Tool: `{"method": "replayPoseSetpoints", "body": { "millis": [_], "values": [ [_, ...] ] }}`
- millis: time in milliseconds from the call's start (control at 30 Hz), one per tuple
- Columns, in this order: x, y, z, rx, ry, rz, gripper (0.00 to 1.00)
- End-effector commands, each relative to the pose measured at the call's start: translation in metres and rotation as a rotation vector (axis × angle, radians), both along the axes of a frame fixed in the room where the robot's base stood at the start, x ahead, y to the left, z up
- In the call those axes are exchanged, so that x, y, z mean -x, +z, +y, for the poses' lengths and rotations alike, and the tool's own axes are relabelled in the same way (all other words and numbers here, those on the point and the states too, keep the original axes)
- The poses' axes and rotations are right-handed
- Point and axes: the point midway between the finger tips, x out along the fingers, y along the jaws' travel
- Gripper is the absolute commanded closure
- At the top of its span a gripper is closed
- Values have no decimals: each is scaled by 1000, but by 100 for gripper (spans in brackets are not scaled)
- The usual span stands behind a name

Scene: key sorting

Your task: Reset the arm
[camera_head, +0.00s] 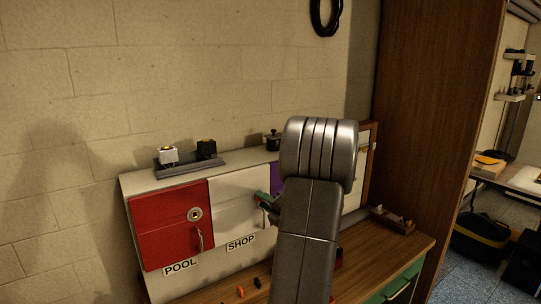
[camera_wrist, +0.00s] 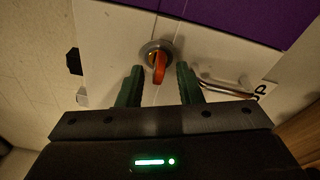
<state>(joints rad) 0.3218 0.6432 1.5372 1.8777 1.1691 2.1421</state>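My gripper (camera_head: 264,200) is at the white SHOP door (camera_head: 232,217) of the cabinet, partly hidden behind my grey arm in the head view. In the wrist view my gripper (camera_wrist: 160,70) has its two green fingers apart, with visible gaps beside an orange key (camera_wrist: 159,69). The key sits in the round lock (camera_wrist: 150,49) of the white door. The key and lock are hidden in the head view. A metal handle (camera_wrist: 222,86) is to the right of the fingers in the wrist view.
The red POOL door (camera_head: 168,238) is left of the white one; a purple door (camera_head: 277,175) is partly behind my arm. Small coloured items, including an orange one (camera_head: 240,292), lie on the wooden bench (camera_head: 375,257). A tray with two blocks (camera_head: 190,162) stands atop the cabinet.

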Motion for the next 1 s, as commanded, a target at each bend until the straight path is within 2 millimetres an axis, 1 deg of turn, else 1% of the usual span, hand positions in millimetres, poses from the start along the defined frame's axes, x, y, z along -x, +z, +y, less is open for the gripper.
{"method": "replayPoseSetpoints", "body": {
  "millis": [33,200,300,733,867,1000],
  "values": [
    [0,-3,0,22,-1,-16,68],
    [17,-4,-11,24,-3,-16,68],
    [22,-3,-14,23,-1,-16,68],
    [26,-2,-15,22,-1,-14,68],
    [28,-8,-12,29,-3,-8,68],
    [35,-21,-5,52,-6,3,68]
  ]
}}
